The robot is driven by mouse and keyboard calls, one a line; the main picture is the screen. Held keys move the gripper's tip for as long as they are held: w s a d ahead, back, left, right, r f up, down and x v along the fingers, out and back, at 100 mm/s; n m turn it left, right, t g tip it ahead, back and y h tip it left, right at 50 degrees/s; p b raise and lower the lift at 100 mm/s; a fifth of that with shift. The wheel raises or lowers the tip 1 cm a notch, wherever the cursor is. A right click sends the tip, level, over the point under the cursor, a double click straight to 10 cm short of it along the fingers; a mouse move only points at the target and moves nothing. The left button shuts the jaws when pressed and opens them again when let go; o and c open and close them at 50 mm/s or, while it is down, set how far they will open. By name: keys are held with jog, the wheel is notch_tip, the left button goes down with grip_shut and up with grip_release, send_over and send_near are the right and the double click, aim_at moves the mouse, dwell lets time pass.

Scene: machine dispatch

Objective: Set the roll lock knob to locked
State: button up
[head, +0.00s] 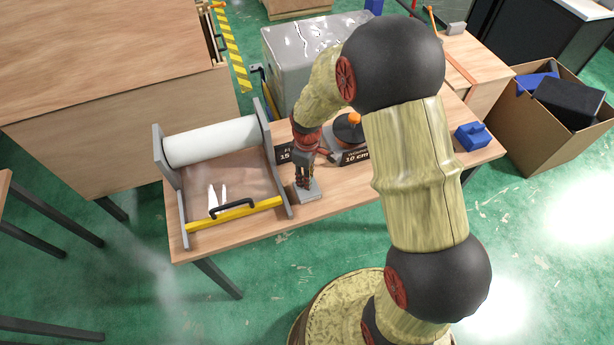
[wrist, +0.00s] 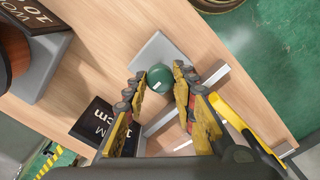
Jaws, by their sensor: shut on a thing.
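The roll lock knob (wrist: 160,77) is a round dark green knob with a small pale mark on its top. It sits on a grey square base plate (wrist: 148,55), which also shows in the head view (head: 311,194) on the table beside the roll stand. My gripper (wrist: 160,82) has its fingers on both sides of the knob and is shut on it. In the head view my gripper (head: 304,182) points down over the plate and hides the knob. I cannot read a locked or unlocked label.
The roll stand holds a white roll (head: 211,141) and has a yellow bar (head: 233,213) with a black handle in front. Dark signs marked 15 and 10 cm (head: 356,156) stand behind my gripper, near an orange-knobbed device (head: 348,129). A blue object (head: 473,136) lies at the table's right end.

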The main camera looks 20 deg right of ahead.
jog(key=shift+m, duration=0.4)
jog(key=shift+c, duration=0.3)
jog(key=m, duration=0.3)
jog(key=shift+m+p, duration=0.4)
jog(key=m, duration=0.4)
jog(key=shift+m+p, duration=0.3)
jog(key=m, duration=0.8)
jog(key=shift+m+p, duration=0.3)
jog(key=shift+p, duration=0.05)
jog(key=o, duration=1.1)
jog(key=shift+o, duration=0.3)
